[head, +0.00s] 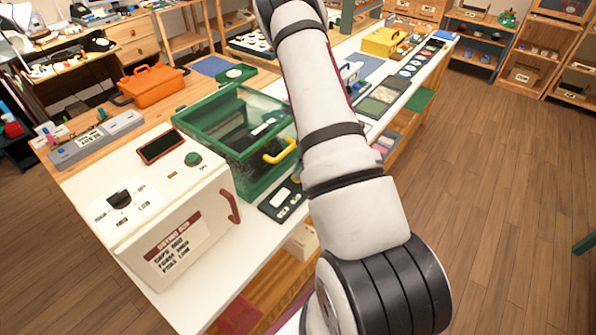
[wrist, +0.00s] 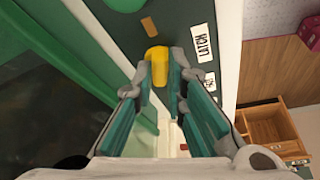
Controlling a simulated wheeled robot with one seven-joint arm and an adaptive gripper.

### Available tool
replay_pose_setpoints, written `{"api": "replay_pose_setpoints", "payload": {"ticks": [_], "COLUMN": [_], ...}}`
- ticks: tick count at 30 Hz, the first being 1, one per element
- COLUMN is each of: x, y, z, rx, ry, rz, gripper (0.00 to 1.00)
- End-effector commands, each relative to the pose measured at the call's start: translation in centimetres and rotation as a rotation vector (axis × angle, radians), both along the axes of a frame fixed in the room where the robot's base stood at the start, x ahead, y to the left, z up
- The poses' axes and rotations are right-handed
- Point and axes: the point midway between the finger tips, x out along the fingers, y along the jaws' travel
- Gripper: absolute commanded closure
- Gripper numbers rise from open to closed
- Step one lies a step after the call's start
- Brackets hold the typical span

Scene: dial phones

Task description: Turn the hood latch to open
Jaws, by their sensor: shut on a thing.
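In the wrist view my gripper (wrist: 161,78) is shut on a yellow latch (wrist: 156,54), with one fingertip on each side of it. The latch stands on a dark plate (wrist: 136,18) with a white label (wrist: 199,43) that seems to read LATCH. The green hood frame (wrist: 92,25) runs beside the plate on the left. In the head view the green hood (head: 188,125) with clear panes sits on the white bench, with a yellow handle (head: 281,153) at its front right. My arm hides the gripper and the held latch there.
A cream box (head: 160,215) with a red handle stands near the hood's left front. An orange toolbox (head: 151,84) is behind it. A dark plate with white labels (head: 283,200) lies in front of the hood. Open wooden floor lies to the right.

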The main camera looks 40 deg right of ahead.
Motion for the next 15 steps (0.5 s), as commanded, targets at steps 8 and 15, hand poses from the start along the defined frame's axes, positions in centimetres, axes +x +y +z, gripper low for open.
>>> {"api": "replay_pose_setpoints", "payload": {"ticks": [8, 15], "x": [0.08, 0.06], "y": [0.0, -0.01], "z": [0.04, 0.04], "rx": [0.0, 0.0], "ry": [-0.002, -0.001], "rz": [0.02, 0.019], "gripper": [1.0, 0.68]}}
